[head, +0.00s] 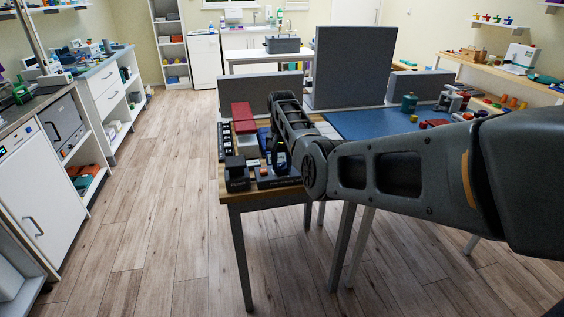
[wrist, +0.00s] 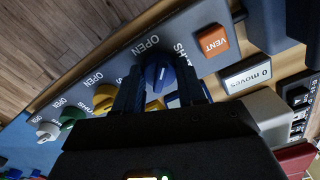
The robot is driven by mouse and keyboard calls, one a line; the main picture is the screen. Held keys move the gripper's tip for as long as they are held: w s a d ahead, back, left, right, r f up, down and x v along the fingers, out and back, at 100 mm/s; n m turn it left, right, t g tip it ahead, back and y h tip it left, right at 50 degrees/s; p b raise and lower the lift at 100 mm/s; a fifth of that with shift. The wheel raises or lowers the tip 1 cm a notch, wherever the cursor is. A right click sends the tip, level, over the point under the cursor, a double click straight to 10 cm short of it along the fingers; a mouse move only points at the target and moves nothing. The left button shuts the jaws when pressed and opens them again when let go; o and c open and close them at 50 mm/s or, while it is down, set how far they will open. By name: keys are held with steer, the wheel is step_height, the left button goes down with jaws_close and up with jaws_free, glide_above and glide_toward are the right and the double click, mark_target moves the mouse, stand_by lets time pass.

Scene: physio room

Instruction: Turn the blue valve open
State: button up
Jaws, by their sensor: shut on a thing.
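The blue valve (wrist: 157,71) is a round knob with a pale pointer mark, on a grey panel (wrist: 205,30) in the wrist view. The words OPEN and SHUT are printed beside it; SHUT is partly hidden. My gripper (wrist: 160,88) has its two dark fingers on either side of the blue knob and is shut on it. In the head view my gripper (head: 281,160) is low over the near left part of the table, and the blue valve cannot be made out there.
A yellow knob (wrist: 104,97), a green knob (wrist: 72,117) and a white knob (wrist: 47,131) stand in the same row. An orange VENT button (wrist: 213,40) is close on the other side. The wooden floor (head: 150,190) left of the table is clear.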

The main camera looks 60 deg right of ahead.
mark_target(282, 164)
steer(key=n, duration=0.4)
steer(key=shift+r+n+p, duration=0.1)
steer(key=shift+n+p, duration=0.2)
steer(key=shift+p, duration=0.05)
steer(key=shift+d+n, duration=0.1)
steer(key=shift+n, duration=1.9)
steer(key=o, duration=1.1)
steer(key=shift+c, duration=0.2)
steer(key=shift+r, duration=3.85)
